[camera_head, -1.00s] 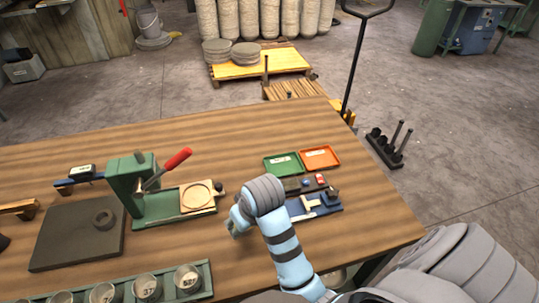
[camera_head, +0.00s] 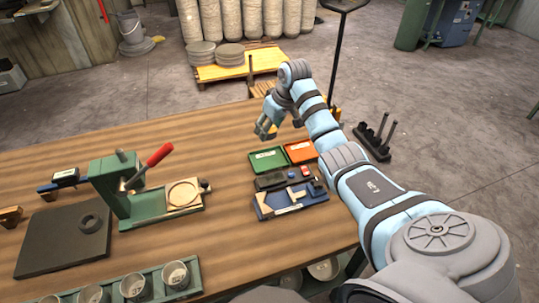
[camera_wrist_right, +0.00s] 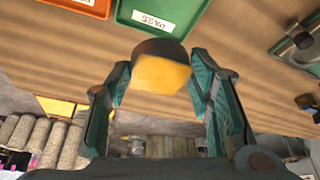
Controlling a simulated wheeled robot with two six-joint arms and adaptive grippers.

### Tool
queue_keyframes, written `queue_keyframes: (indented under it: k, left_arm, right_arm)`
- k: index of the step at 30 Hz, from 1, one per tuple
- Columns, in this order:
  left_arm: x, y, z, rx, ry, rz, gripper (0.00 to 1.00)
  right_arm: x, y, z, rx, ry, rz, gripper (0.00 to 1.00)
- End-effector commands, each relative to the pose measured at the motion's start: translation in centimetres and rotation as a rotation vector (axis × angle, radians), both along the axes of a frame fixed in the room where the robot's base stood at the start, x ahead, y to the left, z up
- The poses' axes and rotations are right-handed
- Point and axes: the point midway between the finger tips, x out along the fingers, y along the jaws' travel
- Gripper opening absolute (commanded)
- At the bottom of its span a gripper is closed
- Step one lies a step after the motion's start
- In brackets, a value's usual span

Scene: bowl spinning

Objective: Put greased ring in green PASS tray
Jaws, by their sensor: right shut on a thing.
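My right gripper (camera_head: 266,130) is raised near the table's far edge, behind the green PASS tray (camera_head: 270,164). In the right wrist view the gripper (camera_wrist_right: 160,82) is shut on a dark-rimmed piece with a yellow face, which looks like the greased ring (camera_wrist_right: 160,76). The fingers hide part of it. The green PASS tray also shows at the top of that view (camera_wrist_right: 185,22), apart from the held piece. The tray looks empty apart from its white label. My left gripper is not in view.
An orange tray (camera_head: 301,152) adjoins the green one on the right. A blue tool holder (camera_head: 262,210) lies in front. A green press (camera_head: 115,185) stands left, near a dark mat (camera_head: 50,245) with a dark ring (camera_head: 90,223). Cups (camera_head: 134,285) line the front.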

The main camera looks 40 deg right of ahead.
Motion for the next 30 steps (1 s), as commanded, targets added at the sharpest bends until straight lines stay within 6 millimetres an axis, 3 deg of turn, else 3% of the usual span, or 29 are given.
queue_keyframes:
  k: [1,3,13,23,24,27,30]
  left_arm:
    - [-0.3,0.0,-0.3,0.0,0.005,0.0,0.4]
    - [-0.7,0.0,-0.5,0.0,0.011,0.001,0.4]
    - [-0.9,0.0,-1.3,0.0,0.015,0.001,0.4]
    - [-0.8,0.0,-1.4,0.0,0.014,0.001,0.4]
    - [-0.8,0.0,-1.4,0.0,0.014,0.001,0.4]
    - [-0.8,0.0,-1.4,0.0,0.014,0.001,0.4]
    - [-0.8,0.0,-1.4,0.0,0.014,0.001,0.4]
  right_arm:
    - [-0.1,0.0,-2.0,0.001,0.004,0.0,0.08]
    - [0.0,0.1,-4.2,0.001,0.002,0.0,0.08]
    - [0.0,0.1,-10.3,0.001,0.0,0.0,0.08]
    - [0.0,0.1,-11.0,0.0,-0.002,0.001,0.08]
    - [0.0,0.1,-11.1,0.0,-0.001,0.001,0.51]
    - [0.0,0.1,-11.1,0.0,-0.001,0.001,0.67]
    - [0.0,0.1,-11.1,0.0,-0.001,0.001,0.68]
